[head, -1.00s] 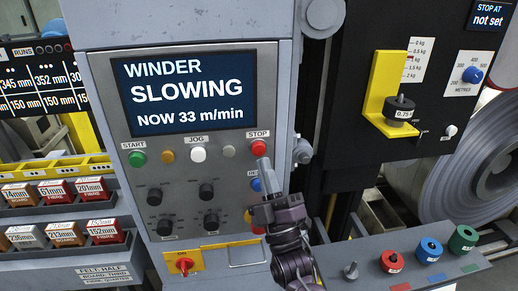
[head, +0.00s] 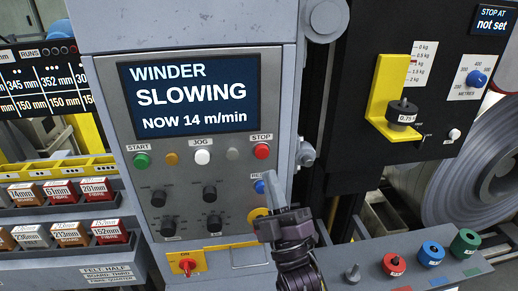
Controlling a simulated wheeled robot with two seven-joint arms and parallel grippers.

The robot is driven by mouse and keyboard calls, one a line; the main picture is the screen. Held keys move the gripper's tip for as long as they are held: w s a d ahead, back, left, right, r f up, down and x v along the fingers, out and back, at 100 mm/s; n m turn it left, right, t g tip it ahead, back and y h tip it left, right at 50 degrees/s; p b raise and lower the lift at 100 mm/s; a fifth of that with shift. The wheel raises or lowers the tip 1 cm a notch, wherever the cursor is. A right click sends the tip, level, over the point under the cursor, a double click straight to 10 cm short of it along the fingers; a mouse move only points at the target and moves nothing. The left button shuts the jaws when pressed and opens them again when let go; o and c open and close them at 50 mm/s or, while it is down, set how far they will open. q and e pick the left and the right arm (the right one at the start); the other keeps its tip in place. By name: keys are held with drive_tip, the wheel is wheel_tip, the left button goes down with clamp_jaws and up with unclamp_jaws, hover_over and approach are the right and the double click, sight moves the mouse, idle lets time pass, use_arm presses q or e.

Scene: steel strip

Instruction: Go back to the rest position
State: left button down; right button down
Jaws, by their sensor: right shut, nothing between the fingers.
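My right gripper (head: 272,192) is shut and empty in the lower middle of the head view. It is in front of the lower right part of the winder's control panel (head: 222,262), below the red STOP button (head: 261,151) and apart from it. The panel's screen (head: 187,97) reads WINDER SLOWING, NOW 14 m/min. My left gripper is not in view.
A ledge (head: 455,281) at the lower right carries red (head: 394,265), blue (head: 430,254) and green (head: 466,242) weights. A yellow bracket (head: 386,85) with a black weight (head: 402,112) stands out at the upper right. Blocks in racks (head: 65,255) are at left.

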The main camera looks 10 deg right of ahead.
wheel_tip(320, 180, down, 14)
drive_tip(key=d+m+g+h, duration=0.25)
drive_tip(key=m+g, duration=0.35)
drive_tip(key=g, duration=0.5)
drive_tip(key=s+d+f+m+g+h, duration=0.1)
drive_tip(key=s+d+f+m+g, duration=0.2)
drive_tip(key=s+f+g, duration=0.45)
drive_tip(key=s+d+f+m+g+h, duration=0.1)
drive_tip(key=s+d+f+m+g, duration=0.3)
drive_tip(key=s, duration=0.6)
wheel_tip(320, 180, down, 29)
drive_tip(key=s+a+n+g, duration=0.1)
drive_tip(key=s+g, duration=0.1)
drive_tip(key=s+d+f, duration=0.3)
drive_tip(key=s+f, duration=1.6)
drive_tip(key=shift+s+d+g, duration=0.2)
drive_tip(key=shift+s+g, duration=0.05)
drive_tip(key=shift+g, duration=0.2)
